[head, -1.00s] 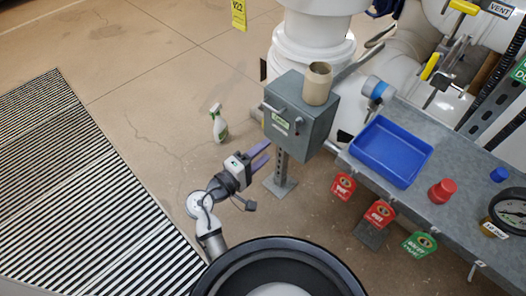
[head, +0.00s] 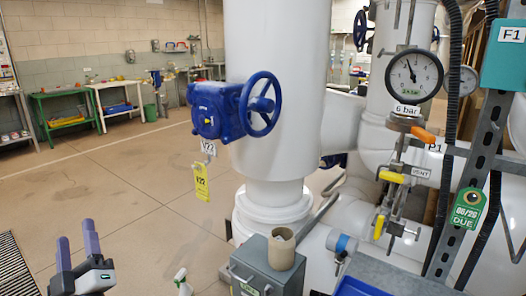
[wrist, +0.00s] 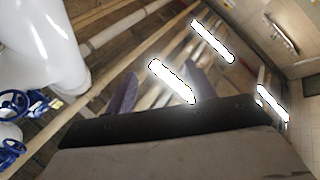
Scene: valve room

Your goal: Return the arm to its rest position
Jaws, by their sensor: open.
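My gripper (head: 77,242) shows at the lower left of the head view, with its two purple fingers pointing up and spread apart. Nothing is between them. In the wrist view the fingers (wrist: 160,92) stand apart above the dark gripper body, with the ceiling, pipes and bright lamps beyond. The gripper is apart from the grey box and the pipes. Most of my arm is out of the head view.
A grey box (head: 268,277) with a tan cup (head: 281,248) on top stands at bottom centre. A spray bottle (head: 182,282) is left of it. A blue valve (head: 235,106) with a yellow tag (head: 201,181) is on the white pipe.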

